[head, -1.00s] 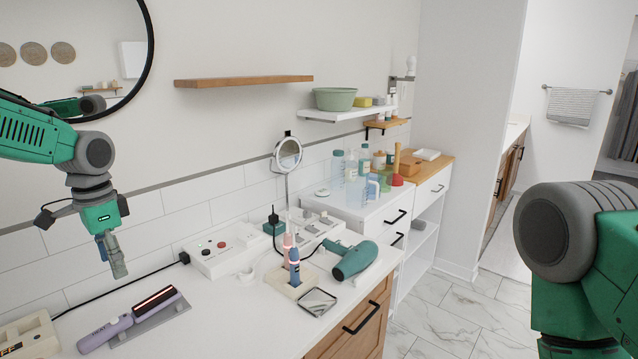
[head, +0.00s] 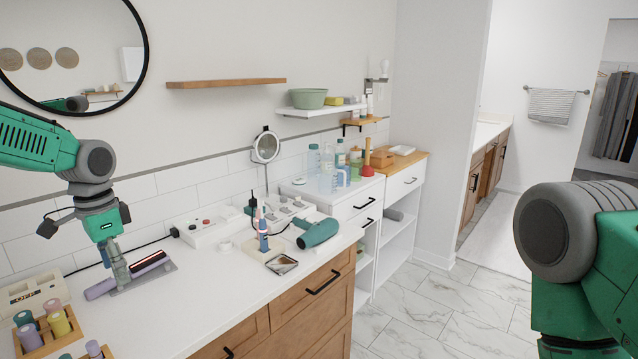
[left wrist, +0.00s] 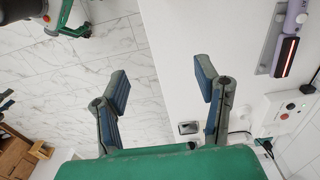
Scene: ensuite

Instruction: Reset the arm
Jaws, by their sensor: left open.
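My left gripper (head: 115,264) hangs above the left part of the white counter in the head view. In the left wrist view its two fingers (left wrist: 163,88) are spread wide apart with nothing between them. My right arm shows at the right edge of the head view, but its gripper is out of the picture. In the head view the left fingertips overlap the purple hair straightener (head: 100,289) and its grey tray (head: 162,274). The straightener also shows in the left wrist view (left wrist: 291,25), off to the side of the fingers.
The counter (head: 185,312) holds a teal hair dryer (head: 318,233), a small square mirror (head: 282,264), a white switch box (head: 205,228) and a wooden rack of coloured rollers (head: 66,346). A round mirror (head: 266,147) stands by the wall. Marble floor (head: 432,295) lies open to the right.

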